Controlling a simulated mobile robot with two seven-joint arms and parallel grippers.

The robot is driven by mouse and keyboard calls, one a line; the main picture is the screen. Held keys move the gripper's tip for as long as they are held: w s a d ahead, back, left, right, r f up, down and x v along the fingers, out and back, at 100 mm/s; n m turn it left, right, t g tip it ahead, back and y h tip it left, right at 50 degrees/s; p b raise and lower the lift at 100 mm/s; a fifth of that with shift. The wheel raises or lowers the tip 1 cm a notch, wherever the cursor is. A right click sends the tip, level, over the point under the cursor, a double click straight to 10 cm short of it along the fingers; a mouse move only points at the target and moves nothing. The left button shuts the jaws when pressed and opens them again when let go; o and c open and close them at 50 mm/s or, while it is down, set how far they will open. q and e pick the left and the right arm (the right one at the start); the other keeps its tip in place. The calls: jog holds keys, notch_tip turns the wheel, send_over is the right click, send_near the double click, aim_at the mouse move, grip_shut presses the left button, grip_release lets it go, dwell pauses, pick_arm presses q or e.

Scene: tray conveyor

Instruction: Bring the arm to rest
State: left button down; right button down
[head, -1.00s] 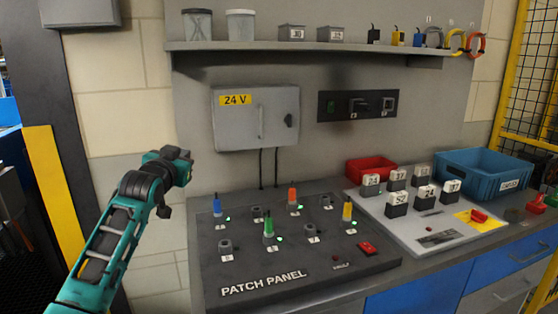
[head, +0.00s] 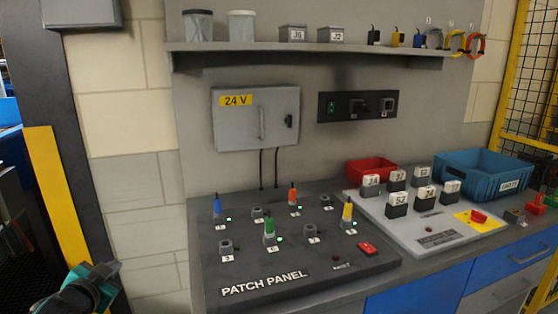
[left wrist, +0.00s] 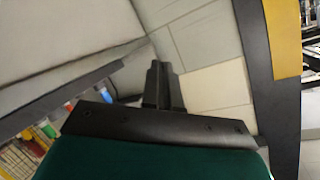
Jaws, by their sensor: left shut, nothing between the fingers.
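My left arm (head: 85,290) shows only as a teal and dark part at the bottom left corner of the head view, low and left of the bench. In the left wrist view my left gripper (left wrist: 157,70) has its dark fingers together with nothing between them. It points at the pale tiled wall and is clear of the bench. My right gripper is not in the frames.
The patch panel (head: 345,267) holds blue, green, orange and yellow plugs beside lit green lamps. To its right are a grey board with labelled blocks, a red bin (head: 371,169) and a blue bin (head: 482,174). A yellow-edged dark post (head: 55,190) stands at left.

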pick_arm(q)
jog(key=s+d+f+m+g+h, duration=0.1)
jog(key=s+d+f+g, duration=0.15)
jog(key=s+f, duration=0.5)
jog(key=s+d+f+g+h, duration=0.1)
jog(key=s+d+f, duration=0.3)
jog(key=s, duration=0.7)
jog(key=s+d+f+m+g+h, duration=0.1)
jog(key=s+d+f+h, duration=0.15)
jog(key=s+f, duration=0.5)
jog(key=s+d+r+n, duration=0.1)
jog(key=d+n, duration=0.4)
jog(key=d, duration=0.6)
jog(key=shift+s+r+t+y, duration=0.3)
jog(key=shift+r+t+y, duration=0.05)
jog(key=shift+r+y, duration=0.1)
